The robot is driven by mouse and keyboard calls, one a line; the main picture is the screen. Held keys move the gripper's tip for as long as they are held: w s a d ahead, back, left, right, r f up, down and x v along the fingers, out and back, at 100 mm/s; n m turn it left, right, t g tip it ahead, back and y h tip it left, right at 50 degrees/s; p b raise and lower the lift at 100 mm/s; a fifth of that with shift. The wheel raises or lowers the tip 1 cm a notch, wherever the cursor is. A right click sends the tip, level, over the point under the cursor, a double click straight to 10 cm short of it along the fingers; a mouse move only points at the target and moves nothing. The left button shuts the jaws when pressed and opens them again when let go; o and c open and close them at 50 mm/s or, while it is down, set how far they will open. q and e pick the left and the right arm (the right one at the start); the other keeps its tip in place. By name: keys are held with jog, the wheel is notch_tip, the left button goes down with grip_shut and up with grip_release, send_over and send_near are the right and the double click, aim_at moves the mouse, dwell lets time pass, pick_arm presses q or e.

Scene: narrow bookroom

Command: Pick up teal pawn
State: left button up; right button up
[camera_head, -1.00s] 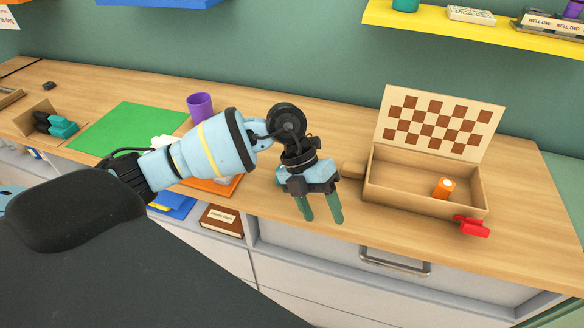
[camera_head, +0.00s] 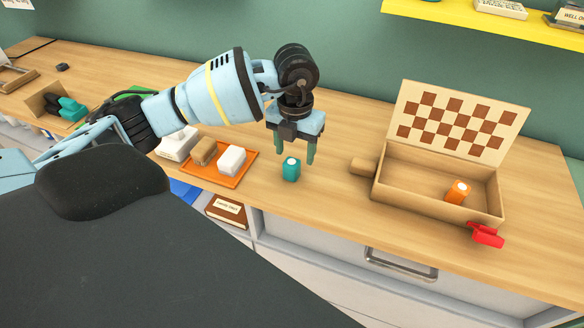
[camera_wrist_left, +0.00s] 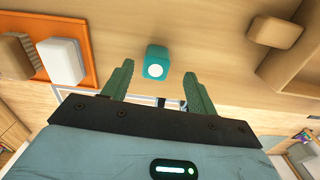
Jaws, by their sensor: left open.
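The teal pawn (camera_head: 291,170) is a small teal block with a white dot on its top, standing on the wooden counter. My left gripper (camera_head: 296,158) is open and empty, its green fingers pointing down close to the pawn in the head view. In the left wrist view the pawn (camera_wrist_left: 157,62) shows just beyond the open fingertips (camera_wrist_left: 157,80), between their lines and not gripped. My right gripper is not in view.
An orange tray (camera_head: 206,177) with a brown and a white block lies left of the pawn. To the right are a tan block (camera_head: 363,167) and an open chess box (camera_head: 420,198) holding an orange pawn (camera_head: 457,192). A red clamp (camera_head: 487,235) sits at its front corner.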

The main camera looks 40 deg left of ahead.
aim_at(292, 162)
pick_arm(q)
jog(key=shift+s+a+f, duration=0.1)
jog(key=shift+s+f, duration=0.1)
jog(key=shift+f, duration=1.1)
jog(key=shift+s+a+f, duration=0.1)
jog(key=shift+s+f, duration=0.05)
jog(key=shift+f, duration=1.1)
jog(key=c, duration=1.1)
jog(key=shift+o, duration=0.2)
jog(key=shift+r, duration=0.15)
jog(key=shift+r, duration=0.45)
jog(key=shift+s+d+r, duration=0.15)
jog(key=shift+d+r, duration=0.05)
jog(key=shift+r, duration=0.45)
jog(key=shift+s+d+r, duration=0.15)
jog(key=shift+d+r, duration=0.05)
jog(key=shift+r, duration=0.4)
jog(key=s+d+r, duration=0.1)
jog(key=s+d, duration=0.8)
jog(key=d, duration=0.2)
jog(key=shift+s+d+r, duration=0.2)
jog(key=shift+s+d, duration=0.05)
jog(key=shift+s, duration=0.1)
